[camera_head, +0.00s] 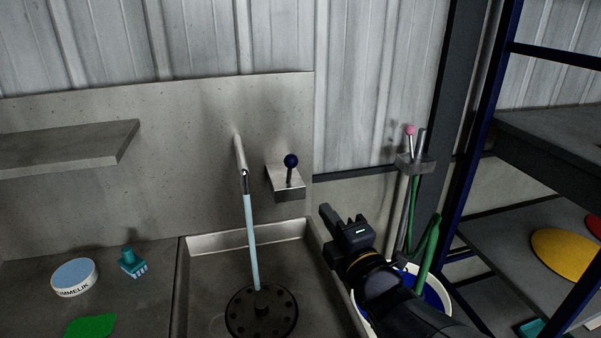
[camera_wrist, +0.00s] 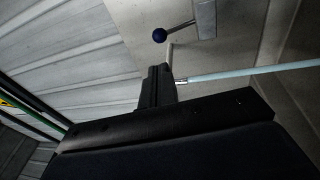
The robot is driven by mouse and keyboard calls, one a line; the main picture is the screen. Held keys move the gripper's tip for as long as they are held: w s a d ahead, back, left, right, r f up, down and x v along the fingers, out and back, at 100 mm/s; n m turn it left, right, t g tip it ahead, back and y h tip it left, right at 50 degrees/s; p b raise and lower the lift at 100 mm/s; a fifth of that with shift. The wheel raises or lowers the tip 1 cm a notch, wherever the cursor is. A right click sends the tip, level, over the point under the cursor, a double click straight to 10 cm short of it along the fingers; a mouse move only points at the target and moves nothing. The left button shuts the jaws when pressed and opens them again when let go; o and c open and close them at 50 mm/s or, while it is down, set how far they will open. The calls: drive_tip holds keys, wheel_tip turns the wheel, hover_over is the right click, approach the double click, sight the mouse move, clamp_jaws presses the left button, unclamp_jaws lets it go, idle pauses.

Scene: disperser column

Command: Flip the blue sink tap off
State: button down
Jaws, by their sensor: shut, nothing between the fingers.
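The blue sink tap is a lever with a dark blue ball (camera_head: 291,160) standing up from a metal wall bracket (camera_head: 290,194). In the wrist view the blue ball (camera_wrist: 159,35) is above the fingers, apart from them. A spout (camera_head: 240,155) left of the lever pours a pale blue stream (camera_head: 252,235) into the sink (camera_head: 205,290); the stream also shows in the wrist view (camera_wrist: 245,73). My gripper (camera_head: 343,220) is shut and empty, to the right of and below the lever in the head view. Its shut fingers also show in the wrist view (camera_wrist: 156,85).
A second lever with a pink ball (camera_head: 410,130) and a green hose (camera_head: 428,250) stand at right, above a bucket (camera_head: 440,285) partly hidden by my arm. A blue-framed rack (camera_head: 478,120) is further right. A round tin (camera_head: 75,278) and teal brush (camera_head: 131,261) lie on the left counter.

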drive_tip(key=p, duration=0.4)
approach(295, 157)
drive_tip(key=w+a, duration=0.1)
drive_tip(key=w, duration=0.2)
drive_tip(key=w+a, duration=0.1)
drive_tip(key=w, duration=0.1)
drive_tip(key=shift+w+a+f, duration=0.15)
drive_tip(key=shift+a+f, duration=0.15)
drive_tip(key=shift+f, duration=0.05)
drive_tip(key=shift+r, duration=0.1)
drive_tip(key=r+g+p, duration=0.1)
drive_tip(key=p, duration=0.1)
drive_tip(key=w+r+p, duration=0.1)
drive_tip(key=shift+w+a+g+h+p, duration=0.15)
drive_tip(key=shift+w+g+h+p, duration=0.05)
drive_tip(key=shift+g+h+p, duration=0.2)
drive_tip(key=w+g+p, duration=0.1)
drive_tip(key=w+r+g+p, duration=0.1)
drive_tip(key=p, duration=0.1)
drive_tip(key=shift+w+a+r+m+g+h+p, duration=0.1)
drive_tip(key=shift+a+m+g+h+p, duration=0.1)
drive_tip(key=shift+m+g+h+p, duration=0.15)
drive_tip(key=shift+w, duration=0.25)
drive_tip(key=w, duration=0.3)
drive_tip(key=w+a, duration=0.1)
drive_tip(key=shift+w+r, duration=0.25)
drive_tip(key=shift+w, duration=0.05)
drive_tip(key=shift+r, duration=0.1)
drive_tip(key=shift+a+r, duration=0.1)
